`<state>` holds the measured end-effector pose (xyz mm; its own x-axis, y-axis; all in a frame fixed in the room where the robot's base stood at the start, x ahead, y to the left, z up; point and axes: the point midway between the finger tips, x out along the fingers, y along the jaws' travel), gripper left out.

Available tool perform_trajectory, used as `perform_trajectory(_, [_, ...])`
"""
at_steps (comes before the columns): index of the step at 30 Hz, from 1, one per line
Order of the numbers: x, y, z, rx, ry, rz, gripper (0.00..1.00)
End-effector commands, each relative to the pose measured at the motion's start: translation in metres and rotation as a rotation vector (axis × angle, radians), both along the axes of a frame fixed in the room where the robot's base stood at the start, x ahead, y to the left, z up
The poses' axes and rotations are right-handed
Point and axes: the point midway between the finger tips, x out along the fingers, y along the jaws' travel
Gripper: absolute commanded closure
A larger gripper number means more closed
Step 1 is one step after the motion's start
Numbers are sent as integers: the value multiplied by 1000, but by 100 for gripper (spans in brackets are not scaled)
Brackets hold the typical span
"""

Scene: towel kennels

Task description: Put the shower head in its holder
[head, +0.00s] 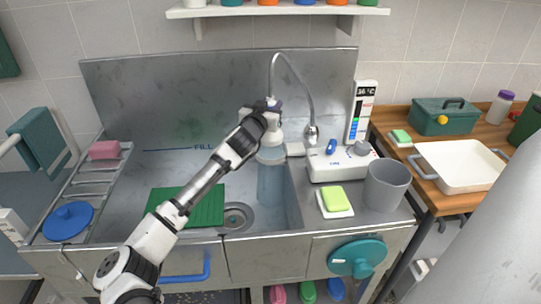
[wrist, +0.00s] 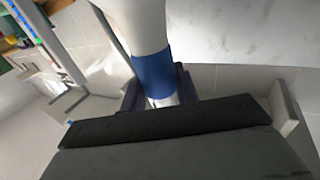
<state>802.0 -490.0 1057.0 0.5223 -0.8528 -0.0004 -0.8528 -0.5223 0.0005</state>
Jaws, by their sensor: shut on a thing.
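The shower head (head: 270,135) is white and hangs over the right part of the sink, with the grey hose (head: 290,60) arching up from it and down to the right. My gripper (head: 262,108) is shut around its upper part. In the wrist view, my gripper (wrist: 158,92) has dark fingers on both sides of a white handle with a blue band (wrist: 152,72). A small white block (head: 295,149) sits at the sink's right edge, just right of the shower head; I cannot tell whether it is the holder. A pale blue column (head: 271,185) shows below the shower head.
The steel sink (head: 170,165) holds a green board (head: 200,205) near the drain (head: 237,216). Right of it stand a white control box (head: 340,165), a grey bucket (head: 386,186) and a green sponge (head: 333,197). A shelf (head: 225,12) hangs above the backsplash.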

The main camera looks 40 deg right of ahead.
Motion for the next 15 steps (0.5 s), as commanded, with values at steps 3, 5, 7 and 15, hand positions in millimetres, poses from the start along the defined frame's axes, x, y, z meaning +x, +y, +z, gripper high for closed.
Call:
perform_trajectory(3, [0,0,-8,-1,0,-1,100])
perform_trajectory(5, [0,0,-13,-2,1,-1,100])
perform_trajectory(7, [0,0,-17,-2,1,-1,100])
perform_trajectory(15, [0,0,-17,-2,-1,-1,100])
